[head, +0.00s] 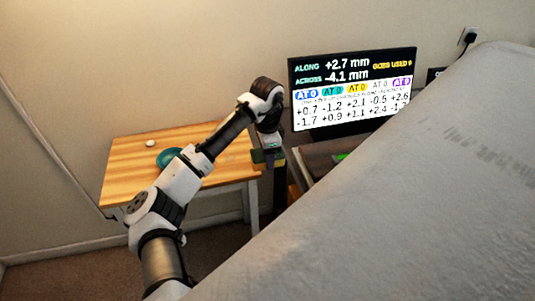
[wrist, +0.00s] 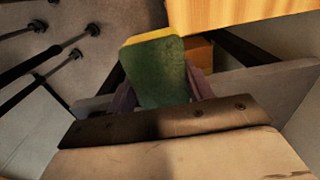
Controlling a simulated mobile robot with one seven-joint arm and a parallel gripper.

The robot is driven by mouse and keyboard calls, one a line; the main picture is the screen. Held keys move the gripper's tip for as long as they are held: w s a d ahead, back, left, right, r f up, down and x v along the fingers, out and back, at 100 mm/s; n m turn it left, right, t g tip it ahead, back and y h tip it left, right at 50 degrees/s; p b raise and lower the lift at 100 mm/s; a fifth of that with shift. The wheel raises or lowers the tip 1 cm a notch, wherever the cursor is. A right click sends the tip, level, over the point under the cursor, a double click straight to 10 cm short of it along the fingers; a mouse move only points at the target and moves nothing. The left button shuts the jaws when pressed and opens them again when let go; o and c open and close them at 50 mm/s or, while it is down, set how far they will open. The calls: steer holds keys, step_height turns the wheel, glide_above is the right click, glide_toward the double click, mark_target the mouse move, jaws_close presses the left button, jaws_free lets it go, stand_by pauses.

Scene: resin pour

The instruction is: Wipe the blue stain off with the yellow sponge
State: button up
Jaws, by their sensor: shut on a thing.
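The sponge (wrist: 157,72) is in my gripper (wrist: 160,90) in the wrist view, with its green face toward the camera and a yellow edge at the top. The fingers are shut on it from both sides. In the head view my gripper (head: 270,147) hangs down just right of the wooden table, with the sponge (head: 259,166) showing as a small green and yellow block. I cannot make out a blue stain in either view.
The wooden table (head: 130,178) holds a teal round dish (head: 168,157) and a small white object (head: 150,142). A screen (head: 352,90) stands behind at the right. A large grey surface (head: 400,200) blocks the right foreground.

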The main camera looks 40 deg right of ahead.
steer(key=w+a+f+n, duration=0.2)
steer(key=a+f+n, duration=0.6)
steer(key=a, duration=0.6)
steer(key=w+a+f+n, duration=0.2)
steer(key=a+f+n, duration=0.6)
steer(key=a+f, duration=0.3)
steer(key=w+a+f+n, duration=0.2)
steer(key=a+f+n, duration=0.5)
steer(key=a, duration=1)
step_height(320, 180, down, 4)
steer(key=shift+a+r+n, duration=0.25)
steer(key=shift+a+n, duration=0.05)
steer(key=shift+n, duration=0.1)
steer(key=shift+w+d+r, duration=0.1)
steer(key=shift+w+r, duration=0.05)
steer(key=shift+s, duration=0.2)
